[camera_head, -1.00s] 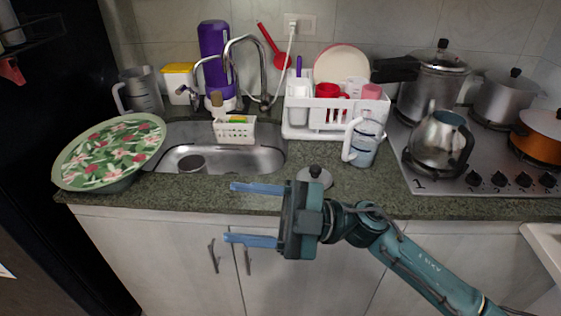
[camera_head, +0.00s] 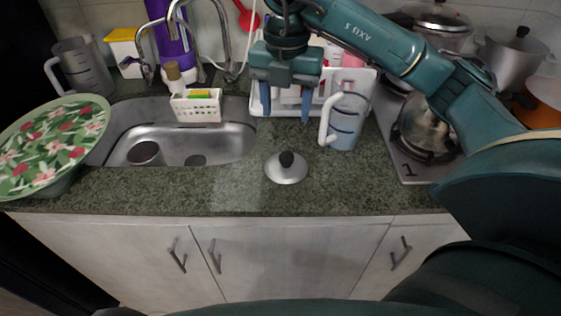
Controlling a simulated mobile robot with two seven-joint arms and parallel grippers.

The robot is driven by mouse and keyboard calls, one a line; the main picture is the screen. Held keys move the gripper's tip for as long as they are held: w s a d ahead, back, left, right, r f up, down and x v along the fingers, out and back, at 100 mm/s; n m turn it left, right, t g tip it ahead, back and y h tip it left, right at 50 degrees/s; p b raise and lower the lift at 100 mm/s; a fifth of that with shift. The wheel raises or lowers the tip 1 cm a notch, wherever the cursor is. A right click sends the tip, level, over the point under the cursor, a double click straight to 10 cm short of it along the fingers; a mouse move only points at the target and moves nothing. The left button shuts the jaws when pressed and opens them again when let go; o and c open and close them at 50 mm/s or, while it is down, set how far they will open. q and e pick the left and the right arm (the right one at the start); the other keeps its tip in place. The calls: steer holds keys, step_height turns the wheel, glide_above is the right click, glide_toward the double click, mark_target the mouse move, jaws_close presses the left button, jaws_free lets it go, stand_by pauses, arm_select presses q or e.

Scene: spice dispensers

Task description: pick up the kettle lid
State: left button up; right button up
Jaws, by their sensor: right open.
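The kettle lid (camera_head: 286,172) is a small grey metal disc with a black knob on top. It lies on the green stone counter in front of the dish rack, knob up. My right gripper (camera_head: 291,115) is open and empty, with its blue fingers pointing down. It is above and behind the lid, in front of the dish rack, and apart from the lid. The silver kettle (camera_head: 424,130) stands on the stove at the right, mostly hidden by my right arm. My left gripper is not in view.
A sink (camera_head: 230,143) with a white sponge caddy (camera_head: 197,106) lies to the left. The dish rack (camera_head: 262,103) is behind. The counter (camera_head: 350,185) around the lid is clear.

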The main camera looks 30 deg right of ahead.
glide_above(287, 155)
steer(key=f, duration=0.7)
steer(key=shift+w, duration=0.2)
steer(key=f, duration=0.3)
steer(key=shift+s+f+p, duration=0.2)
steer(key=shift+f+p, duration=0.1)
steer(key=shift+p, duration=0.05)
steer(key=shift+f, duration=0.55)
steer(key=shift+c, duration=0.4)
steer(key=c, duration=1)
